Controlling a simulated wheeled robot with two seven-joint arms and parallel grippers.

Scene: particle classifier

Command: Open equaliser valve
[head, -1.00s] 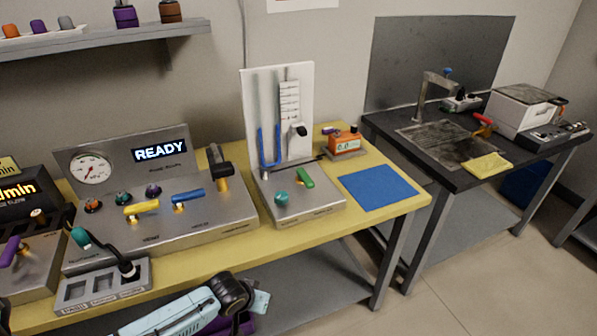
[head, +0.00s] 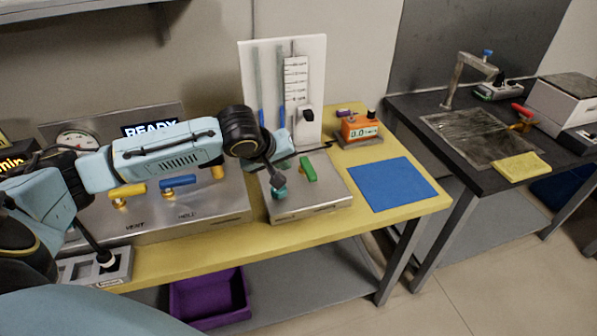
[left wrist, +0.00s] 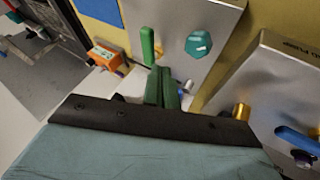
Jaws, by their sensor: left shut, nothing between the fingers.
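The manometer unit has a steel base (head: 318,205) and a white upright panel (head: 312,72). A green lever (head: 308,168) and a teal knob (head: 279,194) are on the base; no label tells which is the equaliser valve. The lever lies pointing away from the front edge. In the left wrist view the green lever (left wrist: 147,45) and teal knob (left wrist: 199,43) are ahead of the fingers. My left gripper (head: 275,181) is shut and empty just above the teal knob, left of the lever. Its closed fingers (left wrist: 161,86) look apart from both. My right gripper is not in view.
A steel console with a yellow lever (head: 127,191) and a blue lever (head: 178,182) stands left, partly hidden by my arm. An orange meter (head: 359,128) and a blue mat (head: 391,184) are right of the manometer. A purple bin (head: 210,297) is below.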

